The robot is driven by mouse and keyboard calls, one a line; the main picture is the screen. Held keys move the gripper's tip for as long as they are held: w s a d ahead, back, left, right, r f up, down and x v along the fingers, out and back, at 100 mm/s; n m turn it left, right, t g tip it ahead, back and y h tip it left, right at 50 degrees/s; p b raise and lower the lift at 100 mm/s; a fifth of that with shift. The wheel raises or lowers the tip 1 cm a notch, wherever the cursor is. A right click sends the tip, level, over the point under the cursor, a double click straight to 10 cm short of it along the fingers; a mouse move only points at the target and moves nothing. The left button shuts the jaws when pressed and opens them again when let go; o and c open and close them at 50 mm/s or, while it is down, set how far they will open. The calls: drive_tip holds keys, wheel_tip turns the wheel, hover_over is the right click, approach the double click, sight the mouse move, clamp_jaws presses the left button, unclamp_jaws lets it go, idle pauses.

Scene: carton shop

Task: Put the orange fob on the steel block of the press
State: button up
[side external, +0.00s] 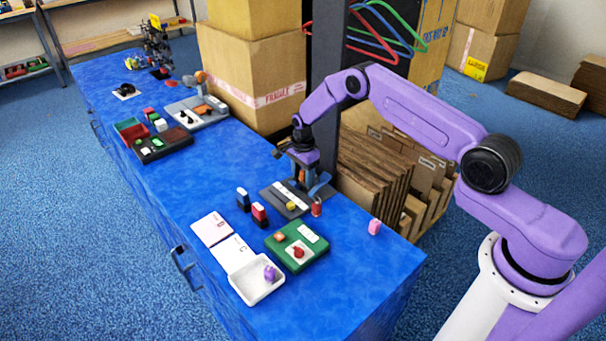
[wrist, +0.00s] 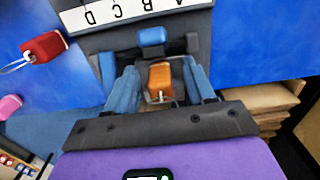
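The orange fob (wrist: 160,80) stands on a dark board (wrist: 180,28) in the wrist view, its ring on the side nearer the camera. My gripper (wrist: 160,84) has its blue fingers down on either side of it, with gaps visible, so it looks open around the fob. In the side external view my gripper (side external: 306,183) is low over the board (side external: 268,197) and largely hides the fob. A grey-based device with an orange part, possibly the press (side external: 211,117), stands farther along the bench; I cannot make out its steel block clearly.
A blue fob (wrist: 151,36) and a lettered strip (wrist: 115,10) are on the board. A red fob (wrist: 43,47) lies beside it. A green board (side external: 312,257), white tray (side external: 246,290) and pink object (side external: 374,227) are nearby. Cartons (side external: 250,75) stand behind the bench.

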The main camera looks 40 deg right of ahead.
sight(303, 171)
wheel_tip(303, 171, up, 12)
drive_tip(key=shift+r, duration=0.2)
idle(0.4)
drive_tip(key=s+a+r+n, duration=1.4)
drive_tip(key=s, duration=0.3)
drive_tip(key=s+d+r+n, duration=0.1)
drive_tip(key=s+d+n, duration=0.2)
drive_tip(key=s+n, duration=0.5)
drive_tip(key=s+d+r+n, duration=0.2)
drive_tip(key=s+n, duration=0.6)
drive_tip(key=s, duration=1.2)
drive_tip(key=shift+s+d+r+n, duration=0.15)
drive_tip(key=shift+s+d+n, duration=0.15)
drive_tip(key=shift+s+d, duration=0.1)
